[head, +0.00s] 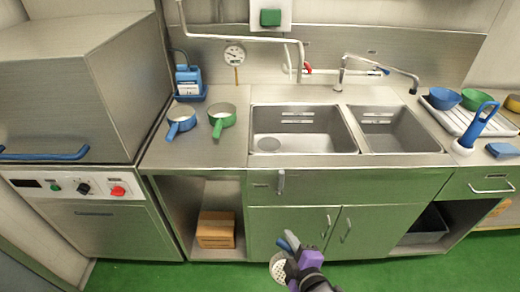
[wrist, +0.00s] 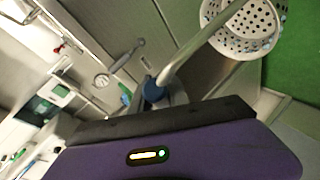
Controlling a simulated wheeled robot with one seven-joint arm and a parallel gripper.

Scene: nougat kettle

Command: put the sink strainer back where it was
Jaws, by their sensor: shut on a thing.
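The sink strainer (head: 278,268) is a pale perforated round cup, held low in front of the cabinet doors in the head view. In the wrist view the strainer (wrist: 243,28) is at the upper right, with a long pale handle running down to a blue part near the jaws. My gripper (head: 292,258), purple and dark, is shut on the strainer; the fingertips are partly hidden. The steel sink has a left basin (head: 310,142) with a round drain (head: 268,143) and a smaller right basin (head: 395,135). Both basins look empty.
A blue pan (head: 181,122) and a green pan (head: 222,120) stand left of the sink. A drying rack (head: 447,118) with bowls and a blue-handled brush (head: 477,127) stand to its right. A faucet (head: 345,72) reaches over the right basin. Cabinet doors (head: 290,228) stand behind my gripper.

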